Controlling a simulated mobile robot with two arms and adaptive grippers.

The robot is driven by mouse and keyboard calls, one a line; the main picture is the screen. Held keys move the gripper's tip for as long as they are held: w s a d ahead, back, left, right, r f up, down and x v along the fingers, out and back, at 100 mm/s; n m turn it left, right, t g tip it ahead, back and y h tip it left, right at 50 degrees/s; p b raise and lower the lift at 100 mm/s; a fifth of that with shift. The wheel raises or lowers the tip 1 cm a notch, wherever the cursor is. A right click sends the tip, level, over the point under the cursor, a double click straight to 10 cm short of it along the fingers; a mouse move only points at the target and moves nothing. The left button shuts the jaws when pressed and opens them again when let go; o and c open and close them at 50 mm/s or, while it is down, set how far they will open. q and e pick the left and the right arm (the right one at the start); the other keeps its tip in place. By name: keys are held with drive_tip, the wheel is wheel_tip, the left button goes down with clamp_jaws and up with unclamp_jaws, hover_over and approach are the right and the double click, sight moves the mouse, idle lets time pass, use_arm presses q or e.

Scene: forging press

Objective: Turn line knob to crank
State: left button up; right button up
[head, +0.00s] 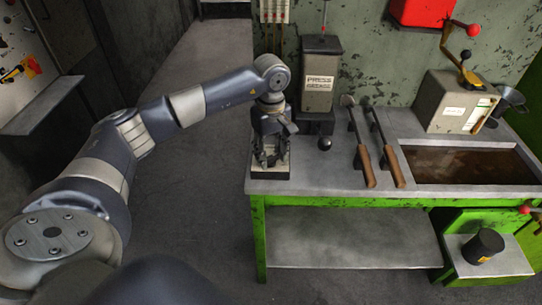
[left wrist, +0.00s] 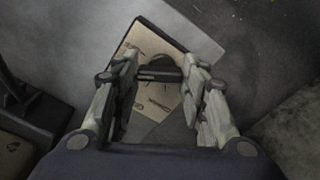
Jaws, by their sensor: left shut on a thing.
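The line knob (left wrist: 158,73) is a dark knob with a bar-shaped grip on a small tan label plate (left wrist: 156,107). The plate's lettering is too blurred to read, so I cannot tell which mark the knob points to. My left gripper (left wrist: 160,76) is shut on the knob, with one finger on each side of it. In the head view my left gripper (head: 271,161) points down over the small block (head: 271,174) at the bench's front left corner, and the knob is hidden by the fingers. My right gripper is not in view.
The press grease dispenser (head: 319,80) stands behind and right of my gripper, with a black ball (head: 325,144) in front of it. Two wooden-handled tools (head: 368,165) lie farther right, before a brown-filled basin (head: 470,166) and a crank box (head: 456,102). Floor left of the bench is clear.

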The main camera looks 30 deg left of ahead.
use_arm(q)
drive_tip(key=n+b, duration=0.1)
drive_tip(key=n, duration=0.3)
drive_tip(key=shift+n, duration=0.3)
drive_tip(key=n+b, duration=0.1)
drive_tip(key=n, duration=0.4)
drive_tip(key=shift+b, duration=0.3)
drive_tip(key=n, duration=0.5)
drive_tip(key=shift+a+n, duration=0.1)
drive_tip(key=shift+n, duration=0.3)
drive_tip(key=shift+n+b, duration=0.35)
drive_tip(key=shift+n, duration=2.25)
drive_tip(key=o, duration=1.1)
drive_tip(key=shift+c, duration=0.2)
